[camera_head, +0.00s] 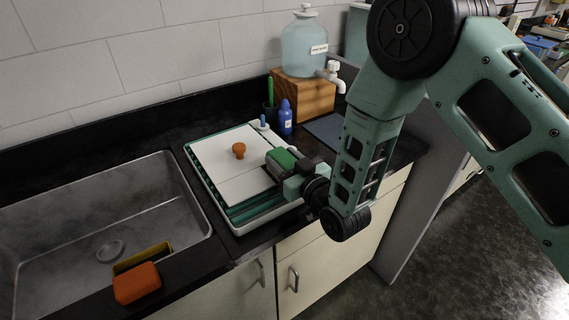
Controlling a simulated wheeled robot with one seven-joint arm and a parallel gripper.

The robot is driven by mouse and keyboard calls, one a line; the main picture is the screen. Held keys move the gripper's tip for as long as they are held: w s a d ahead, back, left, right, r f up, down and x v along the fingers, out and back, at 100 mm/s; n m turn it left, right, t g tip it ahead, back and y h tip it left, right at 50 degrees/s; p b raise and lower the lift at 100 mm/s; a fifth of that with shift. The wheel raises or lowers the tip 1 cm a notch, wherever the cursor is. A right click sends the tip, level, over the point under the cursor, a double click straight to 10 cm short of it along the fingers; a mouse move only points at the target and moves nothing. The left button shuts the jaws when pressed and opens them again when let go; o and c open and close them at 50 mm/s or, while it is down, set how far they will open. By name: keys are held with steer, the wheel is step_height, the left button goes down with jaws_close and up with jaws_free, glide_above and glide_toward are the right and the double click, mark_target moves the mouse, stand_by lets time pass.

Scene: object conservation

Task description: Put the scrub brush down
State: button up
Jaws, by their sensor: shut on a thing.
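My gripper (286,172) reaches in from the right, low over the right side of a white-topped tray (219,168). An orange knob (239,150) stands on the white top, left of my gripper.
A sink (100,225) lies to the left, with an orange block (137,283) on its front edge. Behind the tray stand a blue bottle (285,118), a dark cup (270,113) and a wooden block (303,97) bearing a water jug (304,47).

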step_height(320, 180, up, 9)
steer(key=shift+f+b, duration=0.1)
steer(key=shift+b, duration=0.7)
steer(key=w+d+f+m+t+h, duration=0.1)
steer(key=w+d+f+m+h, duration=0.15)
steer(key=d, duration=0.85)
steer(key=w+d+f+m+t+h, duration=0.1)
steer(key=d+f+m+h, duration=0.2)
steer(key=d, duration=0.8)
steer(key=w+d+f+m+t+h, duration=0.15)
steer(key=d+h, duration=0.35)
steer(key=d, duration=0.6)
step_height(320, 180, up, 8)
steer(key=f+n+g+y+b, duration=0.1)
steer(key=n+g+y+b, duration=0.35)
steer(key=n+y, duration=0.4)
glide_above(285, 158)
steer(key=shift+w+d+r+m+t+y+b, duration=0.15)
steer(key=shift+m+t+y, duration=0.1)
steer(key=shift+m+y, duration=0.2)
steer(key=shift+w+d+r+m+t+y+b, duration=0.15)
steer(key=shift+m+t+y, duration=0.1)
steer(key=shift+m+y, duration=0.2)
steer(key=shift+s+a+f, duration=0.25)
steer(key=shift+a+f, duration=0.05)
steer(key=shift+f, duration=0.05)
step_height(285, 158, down, 9)
steer(key=shift+f+p, duration=0.1)
steer(key=shift+p, duration=0.4)
steer(key=shift+f, duration=0.1)
